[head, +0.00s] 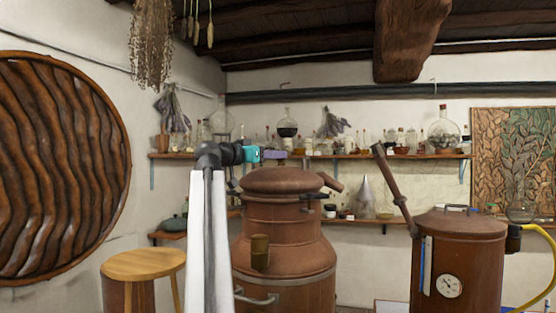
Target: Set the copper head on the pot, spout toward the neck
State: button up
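The copper pot (284,255) is a large brown vessel in the middle of the head view. The copper head (283,181), a low dome, appears to sit on or just above the pot's top; whether it is fully seated cannot be told. The spout and neck are apart. My gripper (272,154) is at the knob on top of the head, seen side-on. Its fingers are too small to tell whether they are shut on the knob.
A copper condenser vessel (463,262) with a gauge and yellow hose stands at the right. A wooden stool (143,265) is at lower left. Shelves (400,156) with glass bottles line the back wall. Dried herbs (152,40) hang at upper left.

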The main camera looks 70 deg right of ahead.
jog(key=b+v, duration=0.2)
jog(key=v, duration=0.6)
jog(key=shift+w+a, duration=0.1)
jog(key=shift+a, duration=0.15)
jog(key=shift+r, duration=0.1)
